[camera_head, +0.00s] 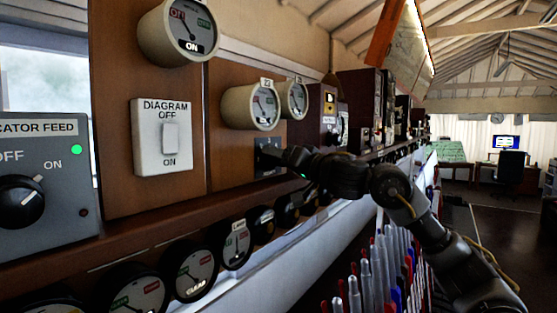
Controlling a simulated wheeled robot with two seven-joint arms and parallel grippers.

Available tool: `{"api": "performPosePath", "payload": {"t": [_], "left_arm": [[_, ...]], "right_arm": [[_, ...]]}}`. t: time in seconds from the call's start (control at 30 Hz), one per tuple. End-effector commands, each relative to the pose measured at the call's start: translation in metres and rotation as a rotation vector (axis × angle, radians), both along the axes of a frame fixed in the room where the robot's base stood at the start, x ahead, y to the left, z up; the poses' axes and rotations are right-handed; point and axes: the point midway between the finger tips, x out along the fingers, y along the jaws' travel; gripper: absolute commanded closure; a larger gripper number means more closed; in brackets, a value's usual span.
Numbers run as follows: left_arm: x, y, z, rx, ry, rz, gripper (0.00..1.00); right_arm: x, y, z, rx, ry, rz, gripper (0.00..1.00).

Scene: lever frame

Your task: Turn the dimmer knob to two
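A small dark grey plate (262,145) is set on the brown wooden panel below a round gauge. My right arm comes in from the right, and its black gripper (272,157) reaches the front of this plate. I cannot tell whether the fingers touch or grip anything. A black rotary knob (20,203) with a white pointer shows on a grey box labelled "...CATOR FEED", with OFF and ON marks. My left gripper is not in view.
A white "DIAGRAM" switch (162,138) is on the panel, with round gauges (180,32) above. Black round dials (190,272) line the shelf front below. Levers with red, white and blue tops (375,270) stand close below my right arm. Open floor lies at the far right.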

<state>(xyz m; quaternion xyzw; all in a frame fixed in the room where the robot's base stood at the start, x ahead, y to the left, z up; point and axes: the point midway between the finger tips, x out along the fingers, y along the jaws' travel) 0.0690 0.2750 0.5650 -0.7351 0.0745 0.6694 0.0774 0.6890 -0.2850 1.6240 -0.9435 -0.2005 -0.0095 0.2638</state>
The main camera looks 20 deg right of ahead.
Motion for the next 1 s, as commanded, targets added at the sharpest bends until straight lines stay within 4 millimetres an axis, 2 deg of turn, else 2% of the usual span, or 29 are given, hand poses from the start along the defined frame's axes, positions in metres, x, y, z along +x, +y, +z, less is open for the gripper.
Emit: {"api": "performPosePath", "payload": {"t": [0.03,0.1,0.47,0.73,1.0], "left_arm": [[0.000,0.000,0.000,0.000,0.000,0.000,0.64],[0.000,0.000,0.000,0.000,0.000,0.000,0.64],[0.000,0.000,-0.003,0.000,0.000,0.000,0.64],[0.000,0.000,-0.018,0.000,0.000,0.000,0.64],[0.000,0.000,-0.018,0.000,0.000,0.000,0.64]], "right_arm": [[0.001,-0.002,-0.002,-0.001,0.006,-0.006,0.62],[0.001,-0.003,-0.003,-0.002,0.006,-0.007,0.69],[0.002,-0.004,-0.006,-0.017,0.000,-0.010,0.69],[0.003,-0.003,-0.009,-0.262,-0.136,-0.006,0.69],[0.003,-0.002,-0.010,-0.313,-0.161,-0.005,0.69]]}}
